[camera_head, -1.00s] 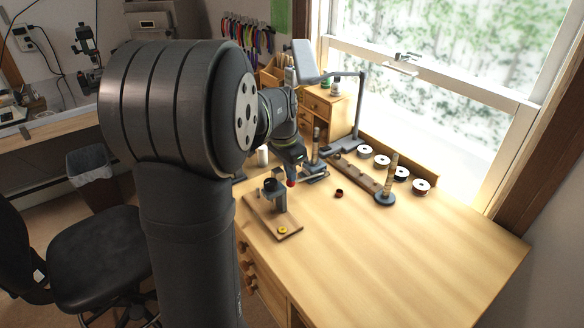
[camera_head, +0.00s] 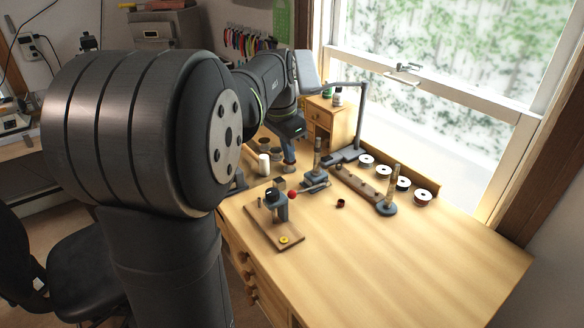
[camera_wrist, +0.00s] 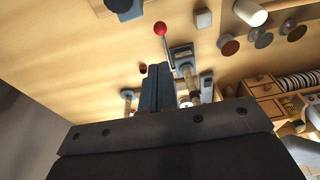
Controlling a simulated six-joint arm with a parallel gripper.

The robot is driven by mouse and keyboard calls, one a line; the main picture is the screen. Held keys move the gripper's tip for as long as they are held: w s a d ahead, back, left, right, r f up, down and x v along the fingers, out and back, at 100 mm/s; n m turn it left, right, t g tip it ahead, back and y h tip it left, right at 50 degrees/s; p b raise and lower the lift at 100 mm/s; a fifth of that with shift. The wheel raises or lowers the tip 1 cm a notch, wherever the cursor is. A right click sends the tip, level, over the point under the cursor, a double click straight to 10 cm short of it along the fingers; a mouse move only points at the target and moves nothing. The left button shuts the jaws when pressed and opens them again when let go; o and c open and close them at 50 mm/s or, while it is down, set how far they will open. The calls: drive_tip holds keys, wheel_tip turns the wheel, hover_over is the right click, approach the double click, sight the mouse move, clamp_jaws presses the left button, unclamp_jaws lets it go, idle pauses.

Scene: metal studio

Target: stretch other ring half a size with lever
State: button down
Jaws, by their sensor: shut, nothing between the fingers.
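The ring stretcher stands near the middle of the bench, with a grey base (camera_head: 313,187) and an upright tapered post (camera_head: 317,158). Its lever ends in a red ball knob (camera_head: 292,194), which also shows in the wrist view (camera_wrist: 160,28). No ring can be made out on the post. A yellow ring-like piece (camera_head: 284,240) lies on the wooden board. My gripper (camera_head: 289,168) is shut and empty, above the bench behind the knob and apart from it. In the wrist view its dark fingers (camera_wrist: 155,88) partly cover the bench by the stretcher.
A small press (camera_head: 279,206) stands on the board left of the stretcher. A small dark red piece (camera_head: 340,203) lies right of it. The front right bench is clear.

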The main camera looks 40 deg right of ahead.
sight(300, 192)
drive_tip(key=c, duration=2.2)
unclamp_jaws()
drive_tip(key=shift+a+r, duration=0.15)
drive_tip(key=shift+r, duration=0.4)
drive_tip(key=shift+a+r, duration=0.15)
drive_tip(key=shift+r, duration=0.35)
drive_tip(key=c, duration=1.8)
unclamp_jaws()
drive_tip(key=shift+s+r, duration=0.1)
drive_tip(key=shift+r, duration=0.15)
drive_tip(key=shift+o, duration=1.3)
drive_tip(key=s+d, duration=0.1)
drive_tip(key=s+d+t+y, duration=0.1)
drive_tip(key=d, duration=0.1)
drive_tip(key=d+y, duration=0.1)
drive_tip(key=shift+s+d+r+t, duration=0.15)
drive_tip(key=shift+s+t, duration=0.25)
drive_tip(key=w+f, duration=0.1)
drive_tip(key=f, duration=0.4)
drive_tip(key=w+f, duration=0.1)
drive_tip(key=f, duration=0.5)
drive_tip(key=w+f, duration=0.1)
drive_tip(key=f, duration=0.5)
drive_tip(key=shift+w, duration=0.2)
drive_tip(key=shift+d, duration=0.1)
clamp_jaws()
